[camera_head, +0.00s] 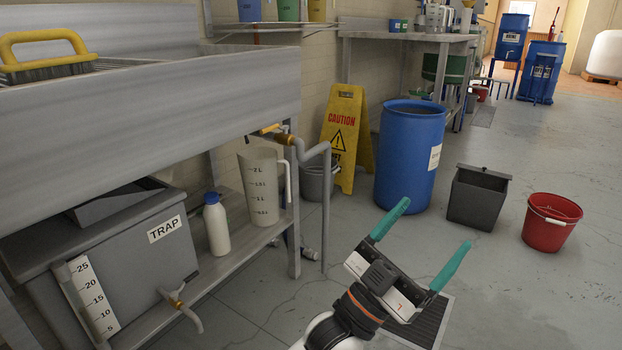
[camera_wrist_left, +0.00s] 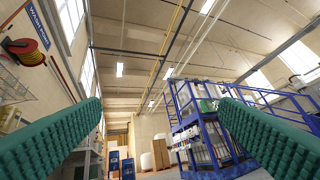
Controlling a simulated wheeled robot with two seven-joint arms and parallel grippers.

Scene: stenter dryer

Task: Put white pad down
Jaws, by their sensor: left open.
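My left gripper (camera_head: 433,224) is open and empty, with two teal fingers spread wide. It points up and away over the floor at the lower middle of the head view, to the right of the sink bench. In the left wrist view its ribbed fingers (camera_wrist_left: 160,104) stand at both sides with nothing between them. That view looks up towards ceiling beams and a blue-framed rack (camera_wrist_left: 205,130). I cannot make out a white pad in either view. My right gripper is not in view.
A grey sink (camera_head: 230,85) holds a yellow-handled brush (camera_head: 45,68). Below stand a trap box (camera_head: 130,265), a white bottle (camera_head: 217,226) and a measuring jug (camera_head: 262,187). A caution sign (camera_head: 345,125), blue barrel (camera_head: 408,155), grey bin (camera_head: 478,197) and red bucket (camera_head: 550,222) stand beyond. Floor at right is clear.

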